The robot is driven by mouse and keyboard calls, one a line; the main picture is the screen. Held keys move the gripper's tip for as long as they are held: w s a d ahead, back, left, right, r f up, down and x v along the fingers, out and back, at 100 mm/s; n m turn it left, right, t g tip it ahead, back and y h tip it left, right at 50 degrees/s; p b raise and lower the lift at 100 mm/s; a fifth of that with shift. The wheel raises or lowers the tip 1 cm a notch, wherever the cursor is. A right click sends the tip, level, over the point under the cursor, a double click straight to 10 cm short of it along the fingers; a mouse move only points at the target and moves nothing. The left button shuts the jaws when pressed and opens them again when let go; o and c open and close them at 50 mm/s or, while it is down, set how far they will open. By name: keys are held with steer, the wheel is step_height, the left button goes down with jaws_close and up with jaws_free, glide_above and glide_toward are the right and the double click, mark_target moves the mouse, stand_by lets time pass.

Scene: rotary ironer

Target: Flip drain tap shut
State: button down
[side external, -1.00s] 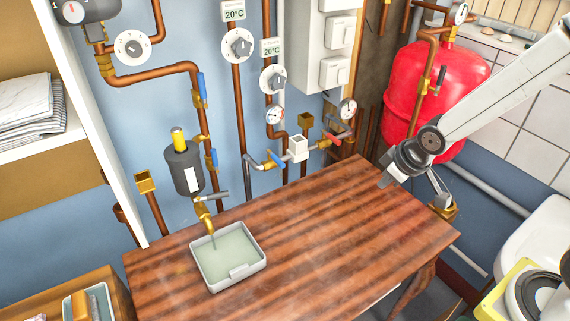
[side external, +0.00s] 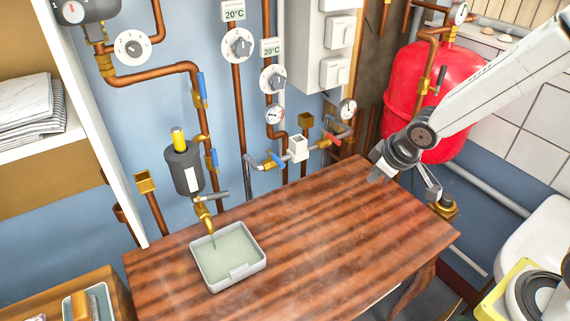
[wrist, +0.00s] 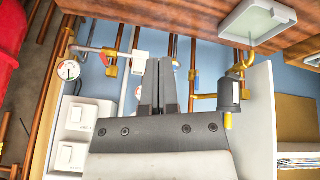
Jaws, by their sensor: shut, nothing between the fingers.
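The brass drain tap (side external: 203,212) hangs below a dark grey cylinder (side external: 183,170) on the wall, at left centre in the side view. Its grey lever (side external: 213,195) sticks out to the right, roughly level. A thin stream falls from the spout into a pale tray (side external: 208,286) on the table. My gripper (side external: 374,177) is well to the right of the tap, above the table's far right corner, touching nothing. In the wrist view my gripper (wrist: 166,64) is shut and empty; the tap (wrist: 239,68) shows to its right, with the tray (wrist: 228,33) above it.
The wooden table (side external: 330,235) is clear right of the tray. A red tank (side external: 408,82) stands behind my arm. A shelf panel (side external: 107,165) rises at left.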

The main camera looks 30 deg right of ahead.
steer(key=w+a+n+t+y, duration=0.1)
steer(key=w+a+n+y, duration=0.3)
steer(key=w+a+n, duration=0.3)
steer(key=w+a+n+t+y, duration=0.1)
steer(key=w+a+n+y, duration=0.2)
steer(key=w+a+n, duration=0.4)
steer(key=a, duration=0.7)
steer(key=shift+a+y, duration=0.15)
steer(key=shift+y, duration=0.25)
steer(key=shift+w+a+f, duration=0.1)
steer(key=shift+w+f, duration=0.05)
steer(key=shift+f, duration=0.05)
glide_toward(213, 196)
steer(key=shift+x, duration=3.25)
